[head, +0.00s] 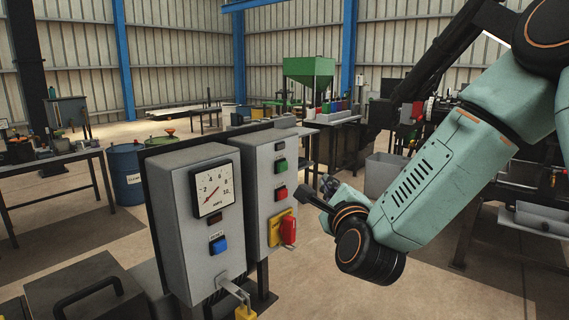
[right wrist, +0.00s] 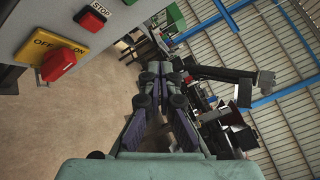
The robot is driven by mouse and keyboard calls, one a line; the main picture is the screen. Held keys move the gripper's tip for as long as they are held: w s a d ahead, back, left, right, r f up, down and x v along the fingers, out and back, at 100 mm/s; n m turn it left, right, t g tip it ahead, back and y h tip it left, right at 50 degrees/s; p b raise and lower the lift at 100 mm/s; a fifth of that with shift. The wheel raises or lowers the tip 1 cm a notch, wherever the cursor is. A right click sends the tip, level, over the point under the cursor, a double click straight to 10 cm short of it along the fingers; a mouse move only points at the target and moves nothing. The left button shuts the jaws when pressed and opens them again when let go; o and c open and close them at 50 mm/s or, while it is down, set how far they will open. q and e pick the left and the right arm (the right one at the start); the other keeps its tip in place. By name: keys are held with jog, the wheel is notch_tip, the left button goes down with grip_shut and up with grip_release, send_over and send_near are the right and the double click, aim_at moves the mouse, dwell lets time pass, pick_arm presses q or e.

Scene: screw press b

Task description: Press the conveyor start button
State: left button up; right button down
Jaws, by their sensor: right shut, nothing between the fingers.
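The control box (head: 256,200) has a green button (head: 281,166) near its top, a red button (head: 281,193) below it, and a red rotary switch (head: 288,231) on a yellow plate. In the right wrist view the red button (right wrist: 92,20) is under a STOP label, and the rotary switch (right wrist: 58,64) has an ON/OFF plate. A sliver of green shows at the top edge there. My right gripper (head: 310,194) is shut and empty, right of the box's face and apart from the buttons. My left gripper is not in view.
A grey box with an ammeter (head: 213,190) and a blue button (head: 218,245) stands left of the control box. A padlock hangs from a lever below it. A blue barrel (head: 126,175) and a table (head: 60,157) stand at left.

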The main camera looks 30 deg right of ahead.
aim_at(284, 167)
jog(key=shift+d+r+m+h, duration=0.25)
jog(key=shift+r+m+h, duration=0.05)
jog(key=shift+m, duration=0.8)
jog(key=shift+s, duration=0.1)
jog(key=w+a+b, duration=0.1)
jog(key=w+a, duration=0.2)
jog(key=w, duration=0.5)
jog(key=shift+a, duration=0.25)
jog(key=shift+w, duration=0.1)
jog(key=shift+w+b, duration=0.2)
jog(key=shift+b, duration=0.2)
dwell(0.4)
